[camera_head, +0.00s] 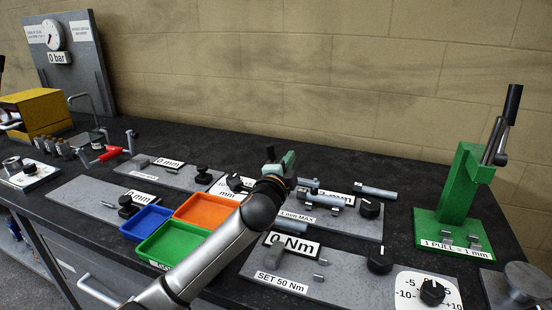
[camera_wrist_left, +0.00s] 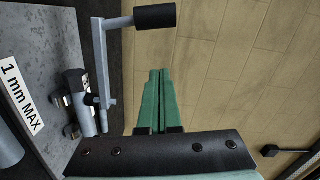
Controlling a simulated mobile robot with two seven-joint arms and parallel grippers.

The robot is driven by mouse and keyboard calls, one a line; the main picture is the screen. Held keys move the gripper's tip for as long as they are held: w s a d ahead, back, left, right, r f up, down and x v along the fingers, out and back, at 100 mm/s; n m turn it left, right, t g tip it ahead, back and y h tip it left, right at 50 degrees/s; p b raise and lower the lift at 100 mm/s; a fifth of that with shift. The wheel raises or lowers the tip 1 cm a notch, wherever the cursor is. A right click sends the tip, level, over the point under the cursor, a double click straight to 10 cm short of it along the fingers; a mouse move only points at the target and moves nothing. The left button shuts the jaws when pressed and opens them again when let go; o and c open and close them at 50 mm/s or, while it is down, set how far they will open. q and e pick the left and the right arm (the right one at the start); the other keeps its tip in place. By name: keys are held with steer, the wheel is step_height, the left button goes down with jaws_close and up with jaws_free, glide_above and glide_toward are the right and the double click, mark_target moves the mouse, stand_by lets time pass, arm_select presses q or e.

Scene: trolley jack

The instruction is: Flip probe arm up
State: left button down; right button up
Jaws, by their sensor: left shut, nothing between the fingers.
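In the left wrist view, a grey metal arm with a black cylindrical grip (camera_wrist_left: 155,17), apparently the probe arm (camera_wrist_left: 101,60), is joined to a grey cylinder on the plate marked "1 mm MAX" (camera_wrist_left: 20,95). That plate (camera_head: 345,226) is right of centre in the head view, where my gripper and forearm hide part of it. My left gripper (camera_head: 290,157) is above the plate's back left. Its green fingers (camera_wrist_left: 158,72) are shut and empty, beside the arm and apart from it in the wrist view. My right gripper is not in view.
A green lever press (camera_head: 460,195) stands at the right. Blue (camera_head: 146,222), orange (camera_head: 206,209) and green (camera_head: 172,244) trays lie left of my forearm. A "0 Nm" plate (camera_head: 330,285) is in front. The dark bench is bare along the back wall.

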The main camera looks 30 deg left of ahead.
mark_target(274, 158)
arm_select(q)
steer(key=shift+a+f, duration=0.25)
steer(key=shift+a, duration=0.75)
steer(key=shift+a+f, duration=0.2)
steer(key=shift+a, duration=0.8)
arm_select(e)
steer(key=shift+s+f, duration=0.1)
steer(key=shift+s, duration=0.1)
arm_select(q)
steer(key=shift+w, duration=0.1)
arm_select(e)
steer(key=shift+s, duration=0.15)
arm_select(q)
steer(key=shift+s+a+r+n, duration=0.1)
steer(key=shift+s+a+n, duration=0.1)
steer(key=shift+n, duration=0.1)
steer(key=shift+w, duration=0.1)
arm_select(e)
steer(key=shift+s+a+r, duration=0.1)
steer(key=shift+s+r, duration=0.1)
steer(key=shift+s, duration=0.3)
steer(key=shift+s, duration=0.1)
